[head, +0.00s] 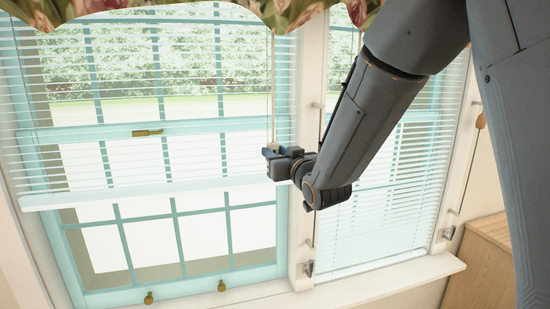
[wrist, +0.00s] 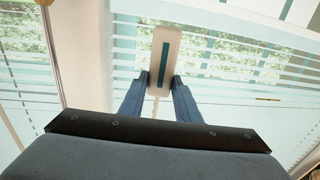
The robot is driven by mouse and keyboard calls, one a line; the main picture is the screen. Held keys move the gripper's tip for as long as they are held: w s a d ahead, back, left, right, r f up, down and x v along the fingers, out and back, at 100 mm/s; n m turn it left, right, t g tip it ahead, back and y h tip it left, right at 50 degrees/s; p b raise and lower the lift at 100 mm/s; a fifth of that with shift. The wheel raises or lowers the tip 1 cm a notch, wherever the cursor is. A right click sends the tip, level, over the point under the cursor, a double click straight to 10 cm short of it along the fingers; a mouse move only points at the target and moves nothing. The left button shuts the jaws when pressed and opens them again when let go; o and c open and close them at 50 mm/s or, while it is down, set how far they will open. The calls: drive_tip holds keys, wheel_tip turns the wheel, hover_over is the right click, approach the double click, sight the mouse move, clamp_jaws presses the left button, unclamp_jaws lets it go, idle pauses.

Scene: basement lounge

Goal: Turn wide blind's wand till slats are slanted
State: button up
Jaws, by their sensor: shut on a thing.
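The wide blind (head: 180,128) covers the upper part of the left window, with its bottom rail (head: 120,194) partway down. Its slats show as thin lines with the garden visible between them. A thin pale wand (head: 273,85) hangs at its right side, down to my gripper (head: 276,158). In the wrist view my gripper (wrist: 154,98) has its two blue-grey fingers on either side of the thin wand (wrist: 155,106). A pale, flat piece with a dark slot (wrist: 154,35) stands just beyond the fingertips. The exact contact is too small to make out.
A narrow blind (head: 375,215) hangs lower over the right window, past a white post (head: 302,225). A white sill (head: 410,274) runs below. A floral valance (head: 285,10) hangs above. A wooden cabinet (head: 485,265) stands at the right.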

drive_tip(key=n+y, duration=0.1)
drive_tip(key=n+g+y+b, duration=0.1)
drive_tip(key=shift+w+d+f+g+y, duration=0.1)
drive_tip(key=shift+w+d+g+y, duration=0.05)
drive_tip(key=shift+d+g+y, duration=0.2)
drive_tip(key=shift+w+n+g+y+p, duration=0.15)
drive_tip(key=shift+n+g+y+p, duration=0.3)
drive_tip(key=shift+n+g+y, duration=1.45)
drive_tip(key=shift+y, duration=0.25)
drive_tip(key=o, duration=1)
drive_tip(key=shift+o, duration=0.2)
drive_tip(key=b+v, duration=0.2)
drive_tip(key=v, duration=0.6)
